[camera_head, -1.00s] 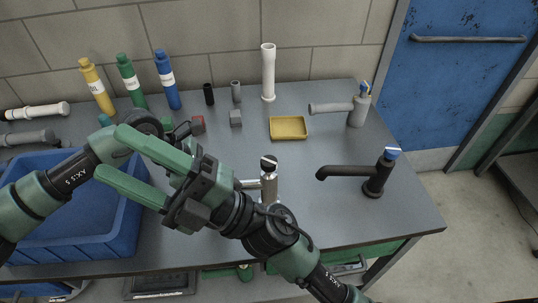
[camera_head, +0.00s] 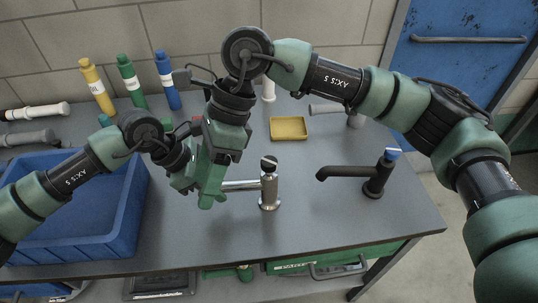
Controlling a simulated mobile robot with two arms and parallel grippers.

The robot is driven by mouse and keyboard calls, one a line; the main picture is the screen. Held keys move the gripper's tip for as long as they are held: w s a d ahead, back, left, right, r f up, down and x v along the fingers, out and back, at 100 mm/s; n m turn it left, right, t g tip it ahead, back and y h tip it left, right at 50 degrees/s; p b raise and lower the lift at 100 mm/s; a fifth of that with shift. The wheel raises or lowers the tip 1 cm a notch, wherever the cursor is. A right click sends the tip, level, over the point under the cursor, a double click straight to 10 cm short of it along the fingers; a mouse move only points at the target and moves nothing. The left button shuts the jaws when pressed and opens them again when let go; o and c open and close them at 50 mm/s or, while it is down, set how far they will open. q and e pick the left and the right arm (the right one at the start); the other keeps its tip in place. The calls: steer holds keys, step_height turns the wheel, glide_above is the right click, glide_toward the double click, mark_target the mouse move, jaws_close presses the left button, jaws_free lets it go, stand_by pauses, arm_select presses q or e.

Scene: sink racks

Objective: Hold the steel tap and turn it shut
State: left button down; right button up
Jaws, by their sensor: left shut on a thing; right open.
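The steel tap (camera_head: 269,190) stands upright on the grey worktop, with a black cap on top. Its spout (camera_head: 240,185) points left toward my grippers. My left gripper (camera_head: 190,182) is shut at the spout's left end; the contact itself is hidden behind my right gripper. My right gripper (camera_head: 209,195) is open and points down just left of the tap, in front of the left gripper. Its green fingers are seen nearly edge-on, and I cannot tell whether they touch the spout.
A black tap (camera_head: 375,180) with a blue top stands to the right. A blue basin (camera_head: 75,242) lies at left under my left arm. A yellow tray (camera_head: 289,127) and several bottles (camera_head: 166,80) are at the back. Worktop between the two taps is clear.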

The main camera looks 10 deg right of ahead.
mark_target(269, 161)
arm_select(q)
steer(key=shift+r, duration=0.1)
arm_select(e)
steer(key=w+d+r+t+h, duration=0.2)
steer(key=w+d+r+h, duration=0.15)
steer(key=d, duration=0.25)
steer(key=w+d+r+t+h, duration=0.1)
steer(key=w+d+r+h, duration=0.15)
steer(key=w+d, duration=0.35)
steer(key=shift+y, duration=0.5)
steer(key=f, duration=0.7)
steer(key=s+f, duration=0.1)
steer(key=f, duration=0.3)
steer(key=shift+d+f, duration=0.15)
steer(key=shift+d, duration=0.05)
jaws_close()
